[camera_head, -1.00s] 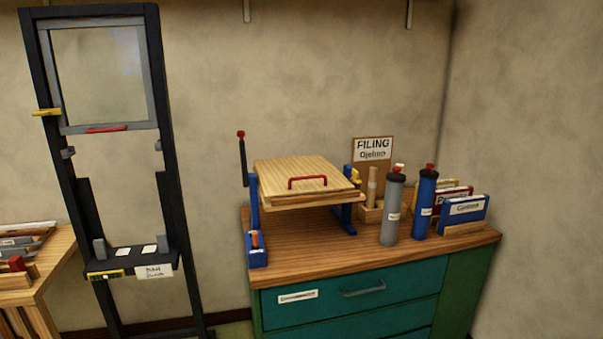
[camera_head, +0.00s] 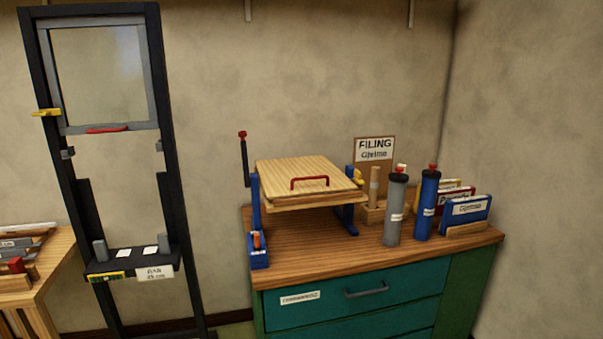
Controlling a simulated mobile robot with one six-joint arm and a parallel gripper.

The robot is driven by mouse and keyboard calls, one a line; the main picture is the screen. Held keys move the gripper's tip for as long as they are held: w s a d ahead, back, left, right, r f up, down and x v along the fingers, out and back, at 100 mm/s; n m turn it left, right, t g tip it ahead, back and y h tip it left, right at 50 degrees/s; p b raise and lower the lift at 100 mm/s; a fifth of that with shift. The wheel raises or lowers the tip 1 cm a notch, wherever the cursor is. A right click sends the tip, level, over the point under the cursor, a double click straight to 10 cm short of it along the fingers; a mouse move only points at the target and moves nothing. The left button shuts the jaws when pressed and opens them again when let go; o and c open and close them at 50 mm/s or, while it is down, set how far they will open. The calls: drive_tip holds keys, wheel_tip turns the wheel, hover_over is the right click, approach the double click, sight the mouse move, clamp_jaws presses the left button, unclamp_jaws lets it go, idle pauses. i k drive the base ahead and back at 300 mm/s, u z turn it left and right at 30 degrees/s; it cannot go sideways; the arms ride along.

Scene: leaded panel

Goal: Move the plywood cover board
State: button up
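The plywood cover board (camera_head: 300,171) is a flat, light wooden square with a red handle (camera_head: 309,182) near its front edge. It lies on top of a blue-legged stand (camera_head: 255,205) on the wooden-topped cabinet. Another wooden layer shows under its front edge; what is beneath is mostly hidden. My gripper is not in view.
Grey (camera_head: 395,210) and blue (camera_head: 426,205) cartridges stand right of the board, with a blue binder (camera_head: 467,208) and a FILING sign (camera_head: 374,149) nearby. A red-knobbed lever (camera_head: 243,160) rises at the stand's left. A black frame (camera_head: 172,200) stands left. The cabinet top's front (camera_head: 340,255) is clear.

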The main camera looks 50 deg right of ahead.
sight(296, 176)
drive_tip(key=u, duration=0.05)
drive_tip(key=i, duration=1)
drive_tip(key=z, duration=0.05)
